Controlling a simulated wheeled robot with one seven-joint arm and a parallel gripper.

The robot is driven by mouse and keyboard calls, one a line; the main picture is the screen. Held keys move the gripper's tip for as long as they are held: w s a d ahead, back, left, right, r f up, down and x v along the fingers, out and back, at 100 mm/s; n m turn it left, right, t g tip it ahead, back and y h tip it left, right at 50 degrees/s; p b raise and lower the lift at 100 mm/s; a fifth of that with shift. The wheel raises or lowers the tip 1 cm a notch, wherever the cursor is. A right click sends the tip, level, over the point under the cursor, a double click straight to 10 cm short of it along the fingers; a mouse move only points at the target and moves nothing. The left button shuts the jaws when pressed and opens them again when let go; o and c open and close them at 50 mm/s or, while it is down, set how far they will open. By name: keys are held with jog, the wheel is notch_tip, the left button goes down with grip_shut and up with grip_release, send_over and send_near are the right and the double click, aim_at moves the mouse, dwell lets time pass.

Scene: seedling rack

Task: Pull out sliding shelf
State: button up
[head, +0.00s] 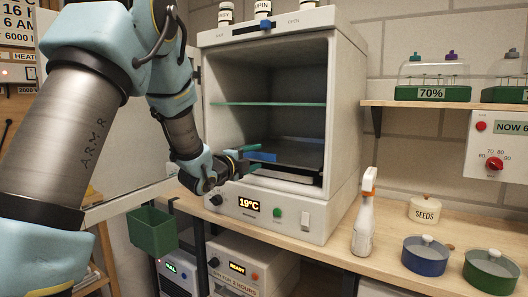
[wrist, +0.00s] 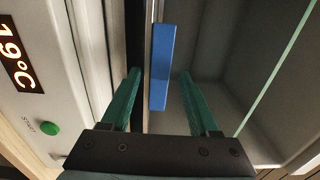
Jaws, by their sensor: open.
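The white cabinet (head: 270,190) stands on the bench with its front open. A dark sliding shelf (head: 305,152) lies low inside it and looks pushed in. A blue handle (head: 264,157) is on the shelf's front edge. My gripper (head: 252,156) is at the cabinet's lower front opening, with its green fingers open. In the wrist view the blue handle (wrist: 160,65) shows between the two fingers of my gripper (wrist: 159,74), with a gap on each side. I cannot tell how deep it sits between them. The gripper holds nothing.
A thin green-edged shelf (head: 270,103) spans the cabinet above. The opened door (head: 130,200) with a green bin (head: 152,231) is at left. A spray bottle (head: 364,220), seed jar (head: 424,210), blue pot (head: 426,256) and green pot (head: 490,271) stand on the bench (head: 385,232) at right.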

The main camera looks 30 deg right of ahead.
jog(key=p+x, duration=0.1)
jog(key=x, duration=0.4)
jog(key=shift+w+d, duration=0.2)
jog(key=shift+d, duration=0.1)
jog(key=shift+c, duration=0.2)
jog(key=shift+r+p, duration=0.15)
jog(key=shift+p, duration=0.15)
jog(key=c, duration=0.9)
grip_shut()
